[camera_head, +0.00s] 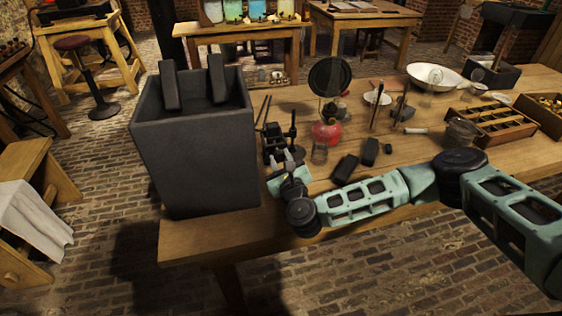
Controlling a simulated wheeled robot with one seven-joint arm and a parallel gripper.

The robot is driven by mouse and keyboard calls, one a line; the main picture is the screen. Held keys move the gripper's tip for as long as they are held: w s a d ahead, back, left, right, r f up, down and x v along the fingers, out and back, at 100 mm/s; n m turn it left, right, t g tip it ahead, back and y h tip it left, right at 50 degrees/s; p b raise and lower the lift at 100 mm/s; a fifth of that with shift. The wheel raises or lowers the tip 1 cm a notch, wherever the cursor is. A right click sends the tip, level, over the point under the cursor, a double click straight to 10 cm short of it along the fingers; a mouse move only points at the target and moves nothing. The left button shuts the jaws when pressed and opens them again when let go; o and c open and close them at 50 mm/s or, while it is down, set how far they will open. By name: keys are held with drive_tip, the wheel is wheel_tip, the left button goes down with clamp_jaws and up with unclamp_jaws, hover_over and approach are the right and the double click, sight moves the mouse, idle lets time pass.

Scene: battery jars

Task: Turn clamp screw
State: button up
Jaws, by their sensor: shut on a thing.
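A dark metal clamp (274,138) stands upright on the wooden table, just right of a big grey box. Its clamp screw is too small and dark to make out clearly, and my gripper partly covers the area. My gripper (284,163) is at the near lower part of the clamp, reaching in from the front right. Its jaws are shut on a small part there, probably the screw, but the held part is mostly hidden.
The tall grey box (196,150) stands close on the left. A red-based lamp (327,133) with a dark round disc, a small glass jar (319,153) and dark blocks (346,167) sit close on the right. The wooden table's (190,242) front edge lies below my arm.

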drive_tip(key=n, duration=0.3)
drive_tip(key=shift+n+b, duration=0.3)
drive_tip(key=shift+n, duration=0.1)
drive_tip(key=n, duration=0.3)
drive_tip(key=shift+n, duration=0.3)
drive_tip(key=n, duration=0.3)
drive_tip(key=shift+n+b, duration=0.3)
drive_tip(key=n, duration=0.3)
drive_tip(key=shift+n, duration=0.3)
drive_tip(key=n+b, duration=0.1)
drive_tip(key=n, duration=0.4)
drive_tip(key=shift+s+a+n, duration=0.1)
drive_tip(key=shift+n, duration=0.2)
drive_tip(key=n+b, duration=0.1)
drive_tip(key=n, duration=0.4)
drive_tip(key=shift+b, duration=0.4)
drive_tip(key=shift+n, duration=0.4)
drive_tip(key=o, duration=1)
